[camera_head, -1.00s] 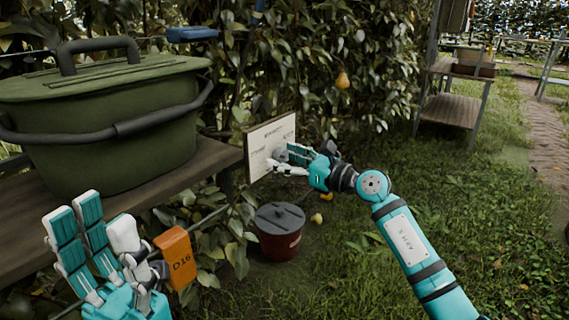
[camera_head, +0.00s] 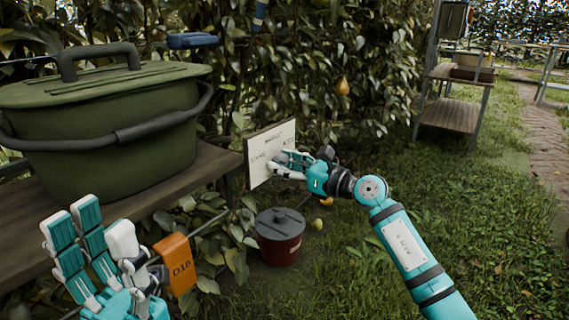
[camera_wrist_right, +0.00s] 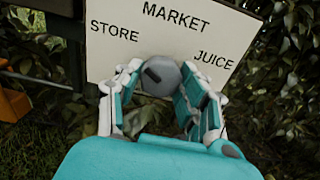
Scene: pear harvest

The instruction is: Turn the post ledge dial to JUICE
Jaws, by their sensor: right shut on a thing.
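The dial (camera_wrist_right: 160,78) is a round grey knob on a white board (camera_wrist_right: 110,55) lettered STORE, MARKET and JUICE. Its dark mark sits on its upper left, on the STORE side; JUICE is to the right. My right gripper (camera_head: 280,163) is shut on the dial, with fingers on both sides of it in the right wrist view (camera_wrist_right: 160,98). In the head view the fingers partly cover the dial and the JUICE lettering. My left gripper (camera_head: 105,245) is open, fingers upward, at the lower left, away from the board.
A green lidded tub (camera_head: 105,125) stands on a wooden shelf (camera_head: 205,165) at left. An orange D16 tag (camera_head: 180,262) is beside my left gripper. A dark red lidded pot (camera_head: 279,240) stands on the grass below the board. Foliage is close behind.

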